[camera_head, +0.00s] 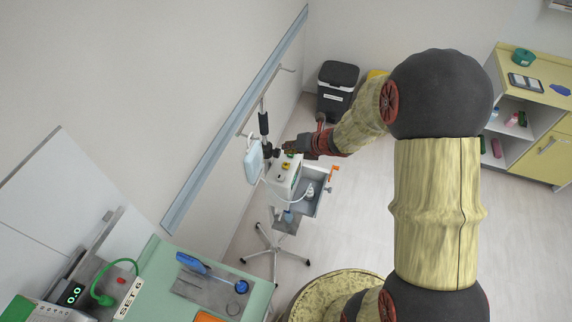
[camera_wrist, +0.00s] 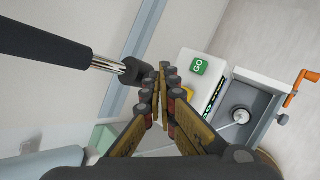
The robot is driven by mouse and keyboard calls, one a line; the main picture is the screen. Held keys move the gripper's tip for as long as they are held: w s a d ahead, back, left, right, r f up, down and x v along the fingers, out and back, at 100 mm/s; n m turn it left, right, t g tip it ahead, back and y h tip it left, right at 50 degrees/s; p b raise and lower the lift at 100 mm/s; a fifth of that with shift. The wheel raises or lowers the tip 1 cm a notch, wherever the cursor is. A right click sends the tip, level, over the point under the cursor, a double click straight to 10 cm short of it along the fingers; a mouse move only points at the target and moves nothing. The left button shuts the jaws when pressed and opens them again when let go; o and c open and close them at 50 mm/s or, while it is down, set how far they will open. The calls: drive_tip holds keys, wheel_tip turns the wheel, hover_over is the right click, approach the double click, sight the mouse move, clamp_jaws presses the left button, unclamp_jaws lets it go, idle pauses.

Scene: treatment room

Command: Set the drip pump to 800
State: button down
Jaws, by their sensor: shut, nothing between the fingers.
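The drip pump seems to be the white box (camera_head: 285,178) on a wheeled stand by the wall, seen from above in the head view. In the wrist view its white body (camera_wrist: 204,92) carries a green GO button (camera_wrist: 198,67) and lies just beyond and right of my fingers. No number on it can be read. My gripper (camera_wrist: 162,82) is shut and empty, its fingertips together. In the head view my gripper (camera_head: 288,148) is above the pump's upper end, near the pole. I cannot tell whether it touches anything.
A pole with a black grip (camera_wrist: 45,45) is close on the left of my fingers. A green-topped bench (camera_head: 160,264) with a 0.0 display (camera_head: 73,294) is at lower left. Floor right is clear.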

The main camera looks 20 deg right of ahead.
wheel_tip(320, 180, up, 4)
drive_tip(key=p, duration=0.3)
hover_over(288, 164)
drive_tip(key=shift+w+f, duration=0.15)
wheel_tip(288, 164, down, 9)
drive_tip(key=b, duration=0.7)
drive_tip(key=shift+b, duration=0.3)
idle(1.2)
drive_tip(key=shift+f+b, duration=0.3)
